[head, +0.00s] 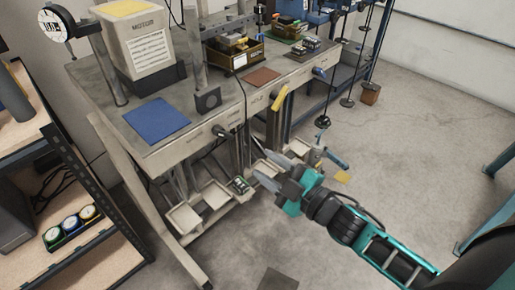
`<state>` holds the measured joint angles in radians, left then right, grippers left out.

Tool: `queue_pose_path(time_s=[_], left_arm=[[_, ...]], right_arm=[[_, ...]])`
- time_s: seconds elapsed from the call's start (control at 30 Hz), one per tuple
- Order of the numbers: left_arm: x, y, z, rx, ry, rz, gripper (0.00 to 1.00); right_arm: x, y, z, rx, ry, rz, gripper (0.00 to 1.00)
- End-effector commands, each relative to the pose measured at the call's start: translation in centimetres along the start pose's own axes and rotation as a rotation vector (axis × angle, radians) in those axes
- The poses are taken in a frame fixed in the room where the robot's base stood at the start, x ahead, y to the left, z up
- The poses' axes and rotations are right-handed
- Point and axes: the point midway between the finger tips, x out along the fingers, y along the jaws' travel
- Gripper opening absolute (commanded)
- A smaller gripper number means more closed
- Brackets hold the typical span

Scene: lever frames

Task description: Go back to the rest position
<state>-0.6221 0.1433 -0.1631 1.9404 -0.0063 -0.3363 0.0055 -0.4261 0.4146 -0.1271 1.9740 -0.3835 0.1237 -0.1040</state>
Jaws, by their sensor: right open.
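My right gripper (267,168) is in the middle of the head view, its arm coming in from the lower right. Its two grey fingers are apart and I see nothing between them. It appears in front of the workbench's lower trays, and its distance from them is hard to judge. A yellow lever handle (279,97) stands tilted at the front of the workbench (85,70), above the gripper in the picture. A blue lever handle (335,158) shows just beyond the gripper, on a grey post; whether they touch is unclear. My left gripper is not in view.
A blue mat (156,119) and a reddish mat (262,76) lie on the benchtop. A white box (141,44) stands at the back left. A shelf rack (95,262) with round gauges fills the lower left. Concrete floor (420,150) is clear at right.

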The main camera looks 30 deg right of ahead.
Motion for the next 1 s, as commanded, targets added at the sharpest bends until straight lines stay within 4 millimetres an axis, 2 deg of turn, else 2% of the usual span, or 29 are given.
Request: queue_pose_path(time_s=[0.17, 0.23, 0.27, 0.4, 0.5, 0.6, 0.7, 1.0], left_arm=[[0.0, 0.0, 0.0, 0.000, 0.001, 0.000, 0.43], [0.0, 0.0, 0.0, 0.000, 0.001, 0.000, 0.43], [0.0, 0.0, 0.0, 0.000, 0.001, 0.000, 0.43], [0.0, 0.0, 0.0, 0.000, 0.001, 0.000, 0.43], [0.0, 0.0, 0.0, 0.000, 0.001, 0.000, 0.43], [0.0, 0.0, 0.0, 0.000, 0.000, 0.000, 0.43], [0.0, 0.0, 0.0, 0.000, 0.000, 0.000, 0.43], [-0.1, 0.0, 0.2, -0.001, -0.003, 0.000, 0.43]], right_arm=[[-0.1, -0.2, 0.2, 0.013, -0.010, -0.001, 0.43], [-0.5, -1.3, 1.0, 0.083, -0.064, -0.005, 0.43], [-0.9, -2.1, 1.6, 0.135, -0.104, -0.010, 0.43], [-3.8, -7.9, 4.7, 0.445, -0.351, -0.046, 0.43], [-6.0, -11.8, 5.7, 0.633, -0.499, -0.078, 0.43], [-7.6, -14.4, 6.0, 0.750, -0.592, -0.102, 0.43], [-8.2, -15.5, 6.0, 0.799, -0.630, -0.113, 0.43], [-8.2, -15.5, 6.0, 0.799, -0.632, -0.114, 0.43]])
